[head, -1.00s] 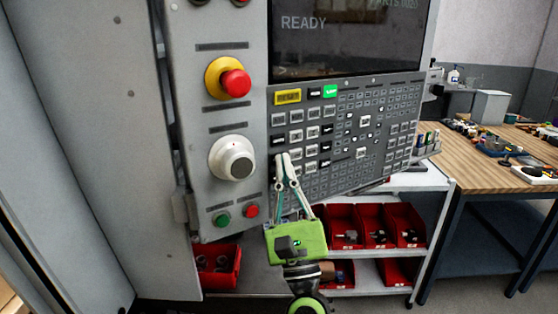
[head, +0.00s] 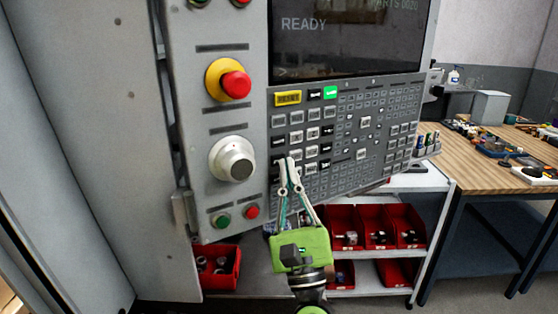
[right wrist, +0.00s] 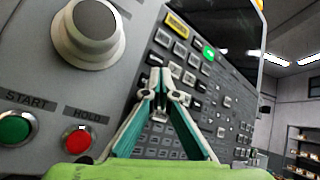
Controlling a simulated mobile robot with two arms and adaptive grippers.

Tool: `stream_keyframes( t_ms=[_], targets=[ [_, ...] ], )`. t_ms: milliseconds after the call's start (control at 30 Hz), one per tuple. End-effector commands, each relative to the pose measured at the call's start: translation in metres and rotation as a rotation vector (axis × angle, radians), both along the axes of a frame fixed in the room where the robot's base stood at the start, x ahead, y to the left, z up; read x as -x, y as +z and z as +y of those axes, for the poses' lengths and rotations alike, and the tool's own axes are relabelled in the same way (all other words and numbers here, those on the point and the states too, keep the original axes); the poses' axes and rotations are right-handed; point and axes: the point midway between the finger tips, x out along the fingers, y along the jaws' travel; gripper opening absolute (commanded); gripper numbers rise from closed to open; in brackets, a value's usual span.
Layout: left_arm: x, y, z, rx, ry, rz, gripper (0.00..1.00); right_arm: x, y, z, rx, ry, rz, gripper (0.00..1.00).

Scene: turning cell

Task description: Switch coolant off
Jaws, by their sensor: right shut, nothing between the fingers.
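The machine's control panel (head: 222,125) fills the middle of the head view, with a keypad (head: 345,145) of many small keys under a screen (head: 340,35) reading READY. One key (head: 330,92) glows green beside a yellow key (head: 287,98). I cannot read which key is for coolant. My right gripper (head: 290,162) is shut and empty, its fingertips in front of the keypad's lower left keys. In the right wrist view the fingertips (right wrist: 162,75) are close to the keys; contact cannot be told. The glowing key (right wrist: 208,52) shows there too. My left gripper is not in view.
Left of the keypad are a red emergency button (head: 235,85), a white knob (head: 232,158), a green START button (right wrist: 14,128) and a red HOLD button (right wrist: 78,140). A cart with red bins (head: 345,222) stands below. A wooden workbench (head: 490,160) is at right.

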Motion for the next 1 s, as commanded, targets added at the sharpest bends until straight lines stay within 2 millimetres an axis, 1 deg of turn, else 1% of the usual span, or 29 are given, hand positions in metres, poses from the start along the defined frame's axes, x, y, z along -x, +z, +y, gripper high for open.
stream_keyframes(
  t_ms=[167, 500, 600, 1000],
  targets=[
    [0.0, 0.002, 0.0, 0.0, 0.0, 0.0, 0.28, 0.006, 0.0, -0.004, 0.0, 0.0, 0.001, 0.0],
    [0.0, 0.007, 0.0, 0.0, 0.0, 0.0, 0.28, 0.036, 0.0, -0.021, 0.001, 0.0, 0.0, 0.0],
    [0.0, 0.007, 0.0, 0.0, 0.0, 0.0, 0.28, 0.041, 0.0, -0.024, 0.001, 0.0, 0.001, 0.0],
    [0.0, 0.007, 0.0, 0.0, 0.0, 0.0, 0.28, 0.043, 0.0, -0.025, 0.001, -0.001, 0.0, 0.0]
  ],
)
